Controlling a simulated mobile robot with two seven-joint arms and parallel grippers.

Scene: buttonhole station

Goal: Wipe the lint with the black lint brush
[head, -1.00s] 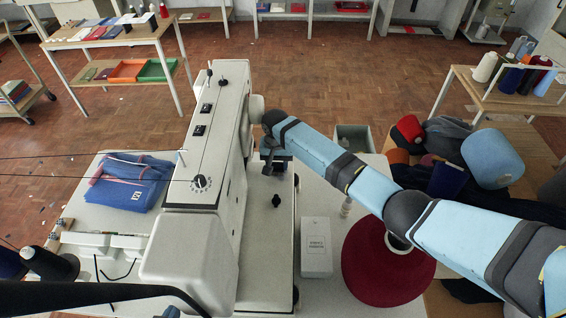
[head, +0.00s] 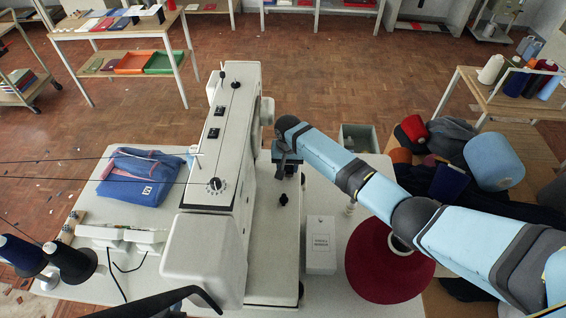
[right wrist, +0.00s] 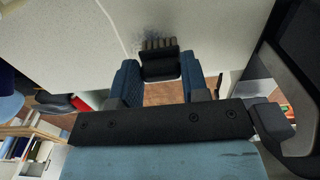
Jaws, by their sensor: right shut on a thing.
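My right gripper (head: 287,170) is over the light bed of the sewing machine (head: 232,150), right of its upright body. In the right wrist view, its two blue fingers (right wrist: 161,82) are shut on the black lint brush (right wrist: 160,66). The brush's bristles face the pale surface; I cannot tell whether they touch it. In the head view, the arm and gripper hide the brush and the lint. My left gripper is not in view.
A small white box (head: 320,246) and a dark red cone (head: 388,265) stand right of the machine. A grey bin (head: 358,137) is behind them. A folded blue garment (head: 142,176) lies left. Thread cones (head: 70,262) stand at the lower left.

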